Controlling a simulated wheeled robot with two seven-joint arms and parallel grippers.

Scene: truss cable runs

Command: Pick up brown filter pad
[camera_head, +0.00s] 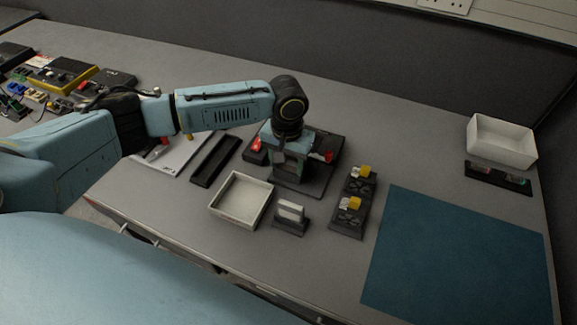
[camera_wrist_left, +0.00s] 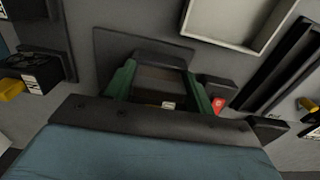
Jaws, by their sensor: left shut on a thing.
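My left gripper (camera_head: 288,165) reaches down from above onto a dark stand (camera_head: 308,188) near the middle of the table. In the left wrist view, the green fingers of my left gripper (camera_wrist_left: 160,88) stand on either side of a brownish-grey block (camera_wrist_left: 158,80), seemingly the brown filter pad, and are shut on it. The pad is mostly hidden by the gripper in the head view. It appears still at the dark stand; whether it is lifted clear cannot be told. My right gripper is not in view.
A white open tray (camera_head: 240,200) and a holder with a pale block (camera_head: 290,210) stand in front. Dark units with yellow parts (camera_head: 350,208) are to the right. A blue mat (camera_head: 455,260) lies bare. A white bin (camera_head: 501,142) stands far right.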

